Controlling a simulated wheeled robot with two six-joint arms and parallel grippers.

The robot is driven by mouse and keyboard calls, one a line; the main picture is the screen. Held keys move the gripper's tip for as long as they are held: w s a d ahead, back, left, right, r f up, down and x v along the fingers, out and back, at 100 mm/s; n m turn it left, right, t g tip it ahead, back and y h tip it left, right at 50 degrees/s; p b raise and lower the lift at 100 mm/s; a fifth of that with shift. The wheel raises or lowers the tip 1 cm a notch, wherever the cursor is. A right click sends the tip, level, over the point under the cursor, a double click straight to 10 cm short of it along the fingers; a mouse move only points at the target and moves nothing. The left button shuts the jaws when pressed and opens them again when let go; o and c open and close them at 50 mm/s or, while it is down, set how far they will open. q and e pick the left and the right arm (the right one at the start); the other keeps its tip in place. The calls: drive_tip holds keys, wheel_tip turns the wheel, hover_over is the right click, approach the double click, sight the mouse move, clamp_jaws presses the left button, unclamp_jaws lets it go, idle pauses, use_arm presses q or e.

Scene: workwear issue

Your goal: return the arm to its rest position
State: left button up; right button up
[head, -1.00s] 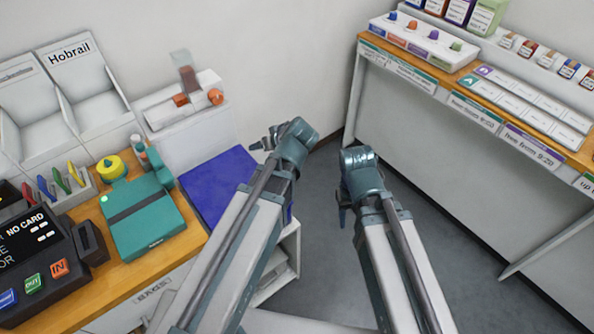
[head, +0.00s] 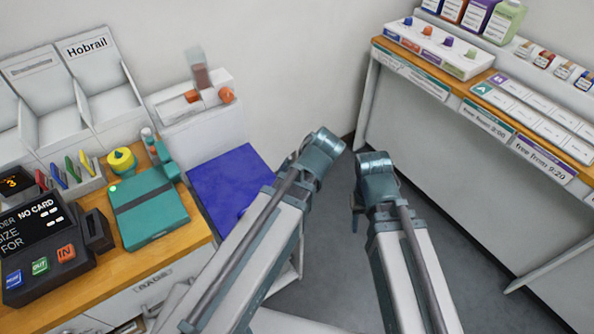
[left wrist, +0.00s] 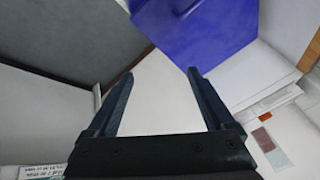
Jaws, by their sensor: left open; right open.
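My left arm reaches up the middle of the head view. Its gripper is mostly hidden behind its own wrist there. In the left wrist view the left gripper (left wrist: 160,98) shows two dark fingers spread apart with nothing between them. My right gripper (head: 357,212) hangs pointing down beside the left arm, above the grey floor. It is small in the picture, and I see no object in it.
On the left is a wooden counter (head: 93,287) with a teal device (head: 148,217), a dark card terminal (head: 40,250) and white bins. A blue panel (head: 228,185) lies close left of my left arm. A shelf unit (head: 440,150) stands right. Floor between is clear.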

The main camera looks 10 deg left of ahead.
idle(0.3)
use_arm(q)
drive_tip(key=s+d+f+m+g+h, duration=0.2)
drive_tip(key=s+d+m, duration=0.4)
drive_tip(key=s+d, duration=0.3)
drive_tip(key=shift+s+m+g+h+p, duration=0.3)
drive_tip(key=shift+s+g+h, duration=0.4)
drive_tip(key=shift+s+g, duration=0.2)
